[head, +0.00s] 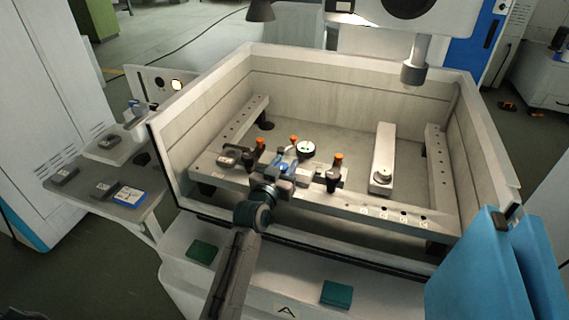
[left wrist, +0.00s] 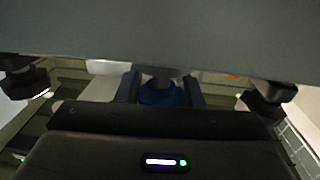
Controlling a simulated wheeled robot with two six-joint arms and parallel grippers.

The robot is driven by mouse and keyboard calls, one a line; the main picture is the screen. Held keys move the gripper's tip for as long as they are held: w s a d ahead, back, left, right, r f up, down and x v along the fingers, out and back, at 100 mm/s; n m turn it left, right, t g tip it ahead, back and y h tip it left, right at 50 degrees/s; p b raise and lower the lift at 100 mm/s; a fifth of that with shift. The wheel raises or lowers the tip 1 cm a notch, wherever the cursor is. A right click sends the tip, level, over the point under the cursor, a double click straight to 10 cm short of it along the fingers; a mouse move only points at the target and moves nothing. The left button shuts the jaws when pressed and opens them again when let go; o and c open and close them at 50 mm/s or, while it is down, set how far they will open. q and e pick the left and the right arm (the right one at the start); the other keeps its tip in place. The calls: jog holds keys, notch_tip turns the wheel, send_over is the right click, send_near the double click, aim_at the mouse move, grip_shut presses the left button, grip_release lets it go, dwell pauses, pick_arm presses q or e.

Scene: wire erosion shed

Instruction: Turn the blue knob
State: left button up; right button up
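The blue knob (head: 284,168) sits on the fixture at the front of the open machine tank, partly hidden by my left gripper (head: 278,178). In the left wrist view, the blue knob (left wrist: 161,94) fills the space between the two dark fingers of my left gripper (left wrist: 162,88), with no clear gap on either side. A grey body above covers much of that view and hides the knob's upper part. My right gripper is in neither view.
Orange-topped clamps (head: 338,158) and a round dial (head: 306,149) stand close to the knob. Tank walls (head: 172,180) surround the work area. A spindle head (head: 415,72) hangs at the back right. A side shelf (head: 128,207) holds small items.

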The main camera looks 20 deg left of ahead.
pick_arm(q)
jog(key=o, duration=0.4)
jog(key=shift+o, duration=0.2)
jog(key=s+a+b, duration=0.1)
jog(key=s+b, duration=0.2)
jog(key=s, duration=0.7)
jog(key=shift+s, duration=0.35)
jog(key=shift+a, duration=0.1)
dwell(0.7)
